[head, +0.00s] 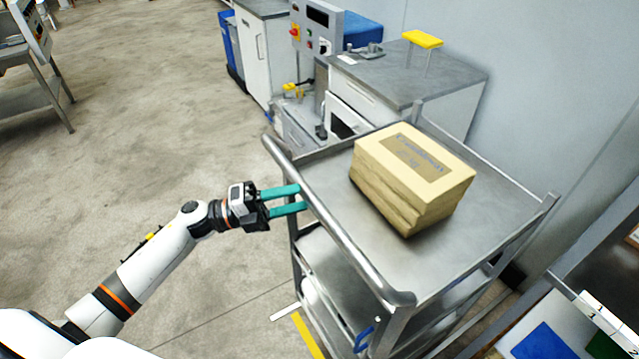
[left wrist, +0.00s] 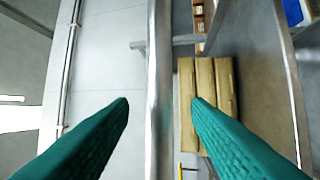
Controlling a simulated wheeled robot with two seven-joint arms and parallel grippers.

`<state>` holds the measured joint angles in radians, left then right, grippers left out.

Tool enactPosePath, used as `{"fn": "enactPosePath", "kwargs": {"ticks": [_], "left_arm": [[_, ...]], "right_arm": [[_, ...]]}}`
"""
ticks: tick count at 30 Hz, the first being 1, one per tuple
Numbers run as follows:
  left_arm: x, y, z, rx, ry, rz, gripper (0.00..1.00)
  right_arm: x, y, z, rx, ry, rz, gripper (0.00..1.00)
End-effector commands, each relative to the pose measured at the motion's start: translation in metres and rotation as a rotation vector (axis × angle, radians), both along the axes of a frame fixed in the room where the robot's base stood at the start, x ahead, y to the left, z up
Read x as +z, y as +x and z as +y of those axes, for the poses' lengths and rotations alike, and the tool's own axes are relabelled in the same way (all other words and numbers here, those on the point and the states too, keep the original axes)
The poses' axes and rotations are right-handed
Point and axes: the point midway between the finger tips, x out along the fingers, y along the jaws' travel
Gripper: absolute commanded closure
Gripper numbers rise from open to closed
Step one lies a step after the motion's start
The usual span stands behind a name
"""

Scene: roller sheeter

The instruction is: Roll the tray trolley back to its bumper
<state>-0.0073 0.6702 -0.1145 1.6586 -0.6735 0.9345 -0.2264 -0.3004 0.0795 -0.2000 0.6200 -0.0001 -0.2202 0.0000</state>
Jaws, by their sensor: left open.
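The tray trolley (head: 335,190) is a grey metal cart with a top tray, lower shelves and a tubular push handle (head: 330,222) along its near left side. A stack of tan sheets or a box (head: 412,180) rests on its top. My left gripper (head: 300,198) is open at the handle, its two teal fingers pointing right towards the bar. In the left wrist view the handle bar (left wrist: 160,95) runs upright between the two open fingers (left wrist: 160,110), with gaps on both sides. I cannot pick out the bumper. My right gripper is not in view.
A grey-topped cabinet (head: 440,75) and a control box with buttons (head: 315,25) stand behind the trolley. A wall is on the right. A dark bench with a blue item (head: 545,342) is at the lower right. A yellow floor line (head: 307,335) lies below the trolley. Open floor (head: 150,110) lies left.

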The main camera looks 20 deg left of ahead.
Motion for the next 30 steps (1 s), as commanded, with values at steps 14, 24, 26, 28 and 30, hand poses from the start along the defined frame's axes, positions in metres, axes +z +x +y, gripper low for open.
{"fn": "enactPosePath", "kwargs": {"ticks": [14, 24, 26, 28, 30], "left_arm": [[0.012, 0.029, -0.052, 0.002, -0.001, 0.002, 0.56], [0.01, 0.03, -0.053, 0.002, 0.0, 0.002, 0.67], [0.011, 0.03, -0.053, 0.002, 0.0, 0.002, 0.77], [0.011, 0.03, -0.053, 0.002, 0.0, 0.002, 0.89], [0.011, 0.03, -0.053, 0.001, -0.001, 0.003, 1.0]], "right_arm": [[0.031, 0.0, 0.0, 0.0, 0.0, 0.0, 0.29], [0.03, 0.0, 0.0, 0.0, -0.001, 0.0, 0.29], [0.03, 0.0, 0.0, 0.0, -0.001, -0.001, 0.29], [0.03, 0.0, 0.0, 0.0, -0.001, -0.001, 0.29], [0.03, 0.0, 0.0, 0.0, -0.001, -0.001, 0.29]]}}
